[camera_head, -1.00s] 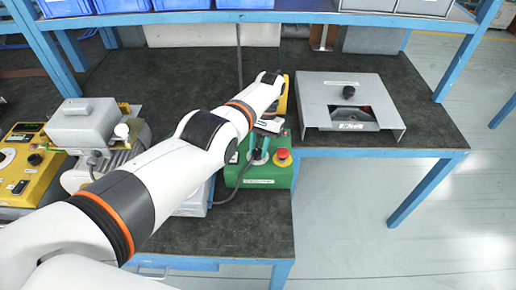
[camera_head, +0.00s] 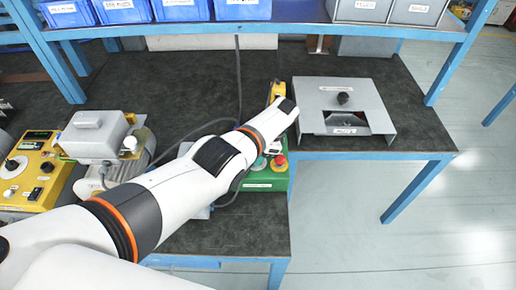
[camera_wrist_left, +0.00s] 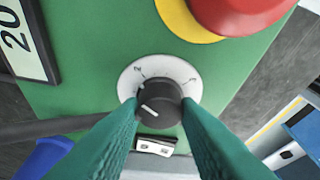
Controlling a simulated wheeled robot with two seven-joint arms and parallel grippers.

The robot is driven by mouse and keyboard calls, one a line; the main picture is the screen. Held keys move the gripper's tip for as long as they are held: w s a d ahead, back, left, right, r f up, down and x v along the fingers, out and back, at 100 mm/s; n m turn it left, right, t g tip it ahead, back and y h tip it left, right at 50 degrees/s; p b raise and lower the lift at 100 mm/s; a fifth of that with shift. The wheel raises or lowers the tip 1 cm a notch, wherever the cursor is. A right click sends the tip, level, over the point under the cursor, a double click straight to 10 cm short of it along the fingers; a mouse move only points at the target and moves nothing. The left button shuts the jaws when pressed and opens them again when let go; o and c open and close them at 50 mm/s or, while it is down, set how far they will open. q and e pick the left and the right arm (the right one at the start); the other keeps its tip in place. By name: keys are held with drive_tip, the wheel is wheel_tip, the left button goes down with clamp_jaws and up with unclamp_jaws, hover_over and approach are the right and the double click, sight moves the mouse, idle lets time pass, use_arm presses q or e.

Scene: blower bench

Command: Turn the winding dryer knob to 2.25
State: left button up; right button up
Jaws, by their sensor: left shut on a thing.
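A black knob (camera_wrist_left: 158,103) sits on a round white dial (camera_wrist_left: 128,84) on a green control box (camera_wrist_left: 95,90). The dial has a few marks, with what looks like a 2 at its upper left; the rest is hard to read. A short white line shows on the knob's left part. My left gripper (camera_wrist_left: 162,108) has its green fingers on either side of the knob, shut on it. In the head view the green box (camera_head: 265,180) is partly behind my left wrist, which hides the fingers and knob. My right gripper is not in view.
A red emergency stop button (camera_head: 278,161) on a yellow ring is close to the knob. A grey metal housing (camera_head: 365,92) stands to the right. A grey motor unit (camera_head: 95,135) and a yellow panel (camera_head: 30,170) stand left. Cables cross the dark bench.

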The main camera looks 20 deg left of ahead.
use_arm(q)
drive_tip(key=m+p, duration=0.1)
drive_tip(key=m+t+p, duration=0.1)
drive_tip(key=m+p, duration=0.2)
drive_tip(key=shift+s+r+t+y, duration=0.15)
drive_tip(key=shift+r+t+y, duration=0.1)
drive_tip(key=shift+t+y, duration=0.05)
drive_tip(key=shift+f+m+t+p, duration=0.2)
drive_tip(key=shift+m+t+p, duration=0.4)
drive_tip(key=shift+m+p, duration=0.75)
drive_tip(key=o, duration=1)
drive_tip(key=shift+f, duration=0.1)
drive_tip(key=shift+c, duration=0.2)
drive_tip(key=p+v, duration=0.3)
drive_tip(key=v, duration=0.3)
drive_tip(key=shift+r, duration=0.25)
drive_tip(key=shift+m, duration=0.25)
drive_tip(key=shift+v, duration=2.8)
drive_tip(key=shift+s+f, duration=0.1)
